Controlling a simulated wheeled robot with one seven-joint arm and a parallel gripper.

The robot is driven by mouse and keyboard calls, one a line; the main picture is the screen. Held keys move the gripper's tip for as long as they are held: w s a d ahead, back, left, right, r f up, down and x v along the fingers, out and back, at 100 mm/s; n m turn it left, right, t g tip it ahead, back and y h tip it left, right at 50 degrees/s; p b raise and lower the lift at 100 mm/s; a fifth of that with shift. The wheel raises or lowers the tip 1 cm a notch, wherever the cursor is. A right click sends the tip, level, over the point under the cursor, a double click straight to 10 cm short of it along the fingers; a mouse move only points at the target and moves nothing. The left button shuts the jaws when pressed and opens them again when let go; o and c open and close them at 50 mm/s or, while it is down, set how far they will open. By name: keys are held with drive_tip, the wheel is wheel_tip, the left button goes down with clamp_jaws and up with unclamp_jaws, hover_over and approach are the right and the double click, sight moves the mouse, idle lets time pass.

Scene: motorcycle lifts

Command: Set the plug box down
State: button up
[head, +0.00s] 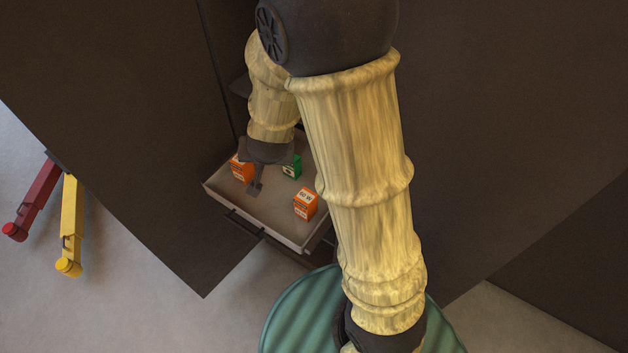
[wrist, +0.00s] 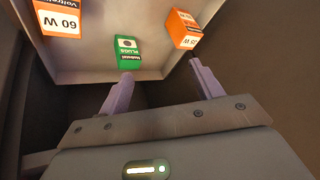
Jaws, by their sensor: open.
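The plug box is green with a white label reading PLUGS; it sits in an open drawer. In the wrist view the plug box (wrist: 127,52) is just beyond the left fingertip; I cannot tell whether they touch. In the head view the plug box (head: 292,167) is partly hidden by my arm. My gripper (wrist: 160,72) is open, with nothing between its fingers. In the head view my gripper (head: 256,182) reaches down into the drawer (head: 225,197), left of the plug box.
An orange 60 W box (head: 305,204) stands near the drawer's front right. Another orange box (head: 241,169) stands at the left, beyond the right finger in the wrist view (wrist: 184,28). Dark panels flank the drawer. Red (head: 35,197) and yellow (head: 70,225) bars are at far left.

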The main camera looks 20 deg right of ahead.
drive_tip(key=s+d+r+n+g, duration=0.1)
drive_tip(key=s+d+n+g, duration=0.1)
drive_tip(key=s, duration=0.4)
drive_tip(key=s+d+r+n+g, duration=0.2)
drive_tip(key=s+d, duration=0.3)
drive_tip(key=s, duration=0.2)
drive_tip(key=shift+d+r, duration=0.25)
drive_tip(key=shift+s+a, duration=0.1)
drive_tip(key=shift+s, duration=0.1)
drive_tip(key=shift+w, duration=0.1)
